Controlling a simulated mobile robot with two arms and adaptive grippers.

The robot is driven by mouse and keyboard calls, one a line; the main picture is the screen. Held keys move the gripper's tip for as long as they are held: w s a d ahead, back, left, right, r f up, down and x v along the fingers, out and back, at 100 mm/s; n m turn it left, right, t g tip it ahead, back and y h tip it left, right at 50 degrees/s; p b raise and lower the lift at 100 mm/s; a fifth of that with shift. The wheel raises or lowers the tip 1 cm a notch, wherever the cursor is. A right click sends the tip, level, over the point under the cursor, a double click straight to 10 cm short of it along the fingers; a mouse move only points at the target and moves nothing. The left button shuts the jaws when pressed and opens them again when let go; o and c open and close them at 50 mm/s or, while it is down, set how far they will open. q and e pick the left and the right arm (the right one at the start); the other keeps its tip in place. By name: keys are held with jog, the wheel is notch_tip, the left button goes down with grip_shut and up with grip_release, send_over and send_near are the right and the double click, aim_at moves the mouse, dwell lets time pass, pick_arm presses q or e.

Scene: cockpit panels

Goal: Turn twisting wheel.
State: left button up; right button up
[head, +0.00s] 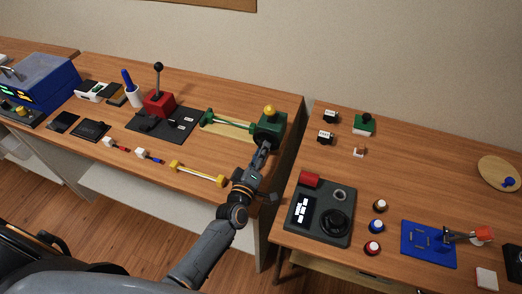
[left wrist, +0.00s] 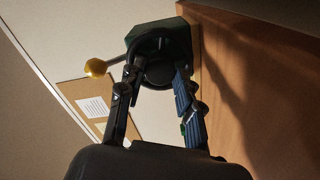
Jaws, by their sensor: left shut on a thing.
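A dark green box-shaped device (head: 268,127) with a yellow ball knob (head: 269,111) stands at the right end of the left table. In the left wrist view, the green housing (left wrist: 165,37) carries a dark round wheel (left wrist: 158,72), and the yellow ball (left wrist: 95,68) sticks out to the left on a rod. My left gripper (head: 264,148) reaches the front of the device. In the left wrist view, the fingers of my left gripper (left wrist: 157,80) are closed on the wheel's two sides. The wheel is mostly hidden in the head view. My right gripper is not in view.
A yellow-ended bar (head: 198,174) lies left of my arm. A red block with a black lever (head: 159,104) stands further left. A gap separates this table from the right table, which holds a dark panel with a round dial (head: 335,222) and a blue board (head: 428,243).

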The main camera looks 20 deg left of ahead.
pick_arm(q)
jog(key=shift+f+m, duration=0.1)
jog(key=shift+m, duration=0.4)
jog(key=o, duration=1.2)
jog(key=shift+c, duration=0.2)
jog(key=s, duration=1.2)
jog(key=shift+a, duration=0.15)
